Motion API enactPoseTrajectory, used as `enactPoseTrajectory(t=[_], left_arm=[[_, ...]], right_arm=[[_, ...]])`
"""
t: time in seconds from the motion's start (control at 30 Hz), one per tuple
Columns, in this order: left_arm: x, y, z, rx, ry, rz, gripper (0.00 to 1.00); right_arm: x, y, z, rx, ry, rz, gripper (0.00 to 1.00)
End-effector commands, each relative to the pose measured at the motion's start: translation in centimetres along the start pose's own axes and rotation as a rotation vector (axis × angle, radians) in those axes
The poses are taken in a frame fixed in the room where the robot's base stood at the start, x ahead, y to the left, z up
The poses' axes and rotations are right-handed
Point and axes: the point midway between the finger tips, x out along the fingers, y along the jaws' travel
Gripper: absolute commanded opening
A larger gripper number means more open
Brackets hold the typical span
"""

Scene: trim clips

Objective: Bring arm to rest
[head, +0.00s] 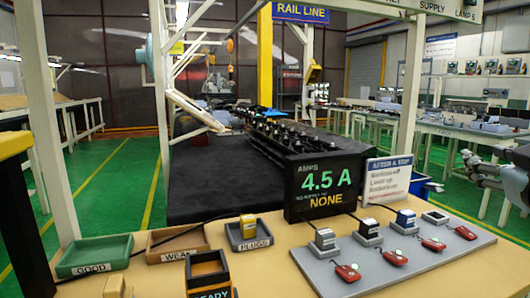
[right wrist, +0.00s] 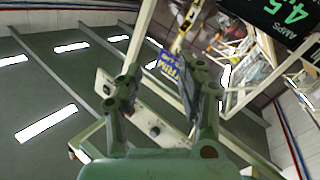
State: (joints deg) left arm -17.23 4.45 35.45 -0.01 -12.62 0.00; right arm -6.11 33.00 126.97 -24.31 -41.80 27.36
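My right gripper (head: 468,168) is at the right edge of the head view, raised in the air right of the bench and pointing left. In the right wrist view its two fingers (right wrist: 160,88) stand apart with nothing between them. That view looks up past the fingers at the ceiling and frame. My left gripper is not in either view.
The tan bench (head: 265,260) holds a green GOOD tray (head: 95,255), a brown tray (head: 178,243), a PLUGS bin (head: 248,232) and a READY bin (head: 208,275). A grey board (head: 400,250) carries several red-tagged blocks. A black display (head: 322,187) reads 4.5 A, NONE.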

Motion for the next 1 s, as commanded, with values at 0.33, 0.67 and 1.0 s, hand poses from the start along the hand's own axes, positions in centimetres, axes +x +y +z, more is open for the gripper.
enactPoseTrajectory(t=[0.33,0.67,1.0], left_arm=[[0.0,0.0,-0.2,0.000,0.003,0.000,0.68],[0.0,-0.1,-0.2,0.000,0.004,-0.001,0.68],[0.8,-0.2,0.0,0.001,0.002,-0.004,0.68]], right_arm=[[-16.3,-9.8,16.7,0.085,-0.757,-0.213,0.38],[-28.2,-14.4,20.3,0.098,-1.112,-0.439,0.38],[-28.7,-18.9,29.9,0.094,-1.208,-0.481,0.38]])
